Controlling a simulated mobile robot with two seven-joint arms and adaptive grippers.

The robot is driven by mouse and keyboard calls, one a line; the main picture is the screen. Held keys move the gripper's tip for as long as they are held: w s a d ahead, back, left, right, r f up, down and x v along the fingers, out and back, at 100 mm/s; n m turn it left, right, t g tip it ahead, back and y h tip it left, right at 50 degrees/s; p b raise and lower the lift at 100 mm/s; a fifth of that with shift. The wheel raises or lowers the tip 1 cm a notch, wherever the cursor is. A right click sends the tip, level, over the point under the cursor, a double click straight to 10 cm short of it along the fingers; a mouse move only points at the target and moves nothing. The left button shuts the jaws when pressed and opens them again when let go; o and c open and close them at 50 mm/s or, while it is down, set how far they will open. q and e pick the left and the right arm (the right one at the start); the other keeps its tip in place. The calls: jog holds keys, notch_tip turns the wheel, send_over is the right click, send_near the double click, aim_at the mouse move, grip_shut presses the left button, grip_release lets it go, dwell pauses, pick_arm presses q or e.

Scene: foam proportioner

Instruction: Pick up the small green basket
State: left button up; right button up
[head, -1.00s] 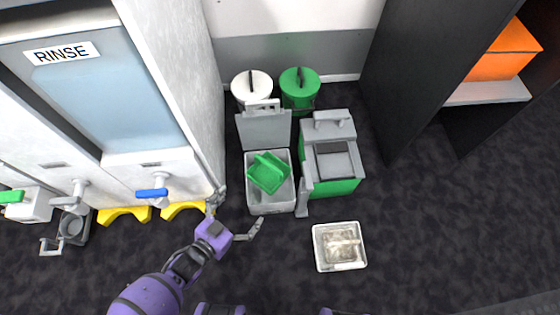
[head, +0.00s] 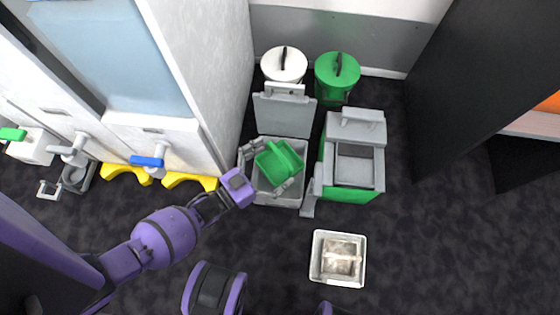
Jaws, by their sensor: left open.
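The small green basket (head: 279,163) sits tilted in the open grey bin (head: 278,199), whose lid stands raised behind it. My left gripper (head: 266,166) reaches in from the left at the bin. Its fingers are spread wide, one at the basket's left edge and one near its lower right. Whether the fingers touch the basket cannot be told. My right gripper is not seen.
A grey and green bin (head: 352,160) stands close on the right. A white bucket (head: 284,64) and a green bucket (head: 337,76) stand behind. A white tray (head: 338,259) lies on the floor at the front. A white cabinet (head: 185,70) rises at the left.

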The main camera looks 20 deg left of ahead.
pick_arm(q)
jog(key=shift+x, duration=0.85)
jog(key=shift+c, duration=0.5)
jog(key=c, duration=1.2)
